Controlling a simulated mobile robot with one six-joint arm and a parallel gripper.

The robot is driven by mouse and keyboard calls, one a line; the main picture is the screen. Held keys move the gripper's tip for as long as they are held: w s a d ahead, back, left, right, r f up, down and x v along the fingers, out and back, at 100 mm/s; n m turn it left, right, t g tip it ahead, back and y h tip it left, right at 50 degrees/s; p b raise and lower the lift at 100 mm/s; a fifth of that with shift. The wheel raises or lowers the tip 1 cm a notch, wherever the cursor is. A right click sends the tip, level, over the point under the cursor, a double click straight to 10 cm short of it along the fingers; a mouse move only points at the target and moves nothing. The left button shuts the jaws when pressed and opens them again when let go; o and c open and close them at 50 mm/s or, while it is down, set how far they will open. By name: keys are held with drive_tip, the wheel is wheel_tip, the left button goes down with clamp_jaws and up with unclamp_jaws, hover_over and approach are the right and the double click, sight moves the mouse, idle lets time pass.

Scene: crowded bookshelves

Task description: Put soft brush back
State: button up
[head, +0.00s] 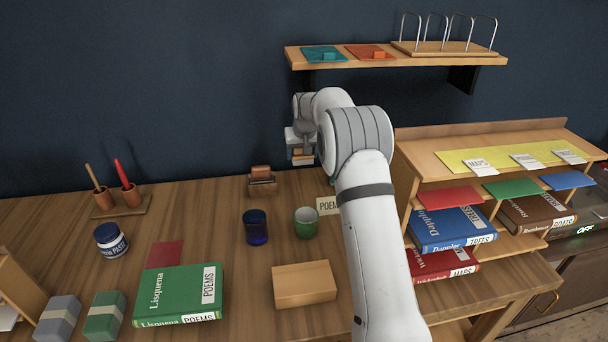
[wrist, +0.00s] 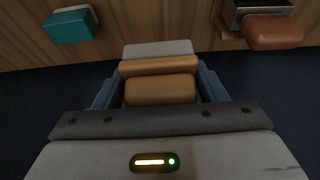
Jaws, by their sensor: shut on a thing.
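My gripper (wrist: 158,88) is shut on a tan wooden block with a pale grey-white end, which looks like the soft brush (wrist: 160,90). The blue-grey fingers press on its two sides in the wrist view. In the head view my gripper (head: 301,140) hangs in the air in front of the dark wall, above the back of the table. The tan brush (head: 302,154) shows just below it, partly hidden by my arm. A reddish-brown brush-like block (head: 261,171) rests on a small wooden stand (head: 262,188) to the left of and below my gripper.
A blue cup (head: 256,227) and a green cup (head: 306,222) stand in front of the stand. A wall shelf (head: 400,62) is above; a bookcase (head: 408,166) is right. Wrist view shows a teal block (wrist: 70,25).

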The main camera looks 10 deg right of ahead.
wheel_tip(320, 180, down, 9)
drive_tip(key=shift+s+p, duration=0.1)
drive_tip(key=shift+p, duration=0.5)
drive_tip(key=shift+w+f+p, duration=0.2)
drive_tip(key=shift+f+p, duration=0.1)
drive_tip(key=shift+p, duration=0.05)
drive_tip(key=shift+f, duration=0.3)
drive_tip(key=o, duration=1)
drive_tip(key=shift+o, duration=0.2)
drive_tip(key=shift+r, duration=0.1)
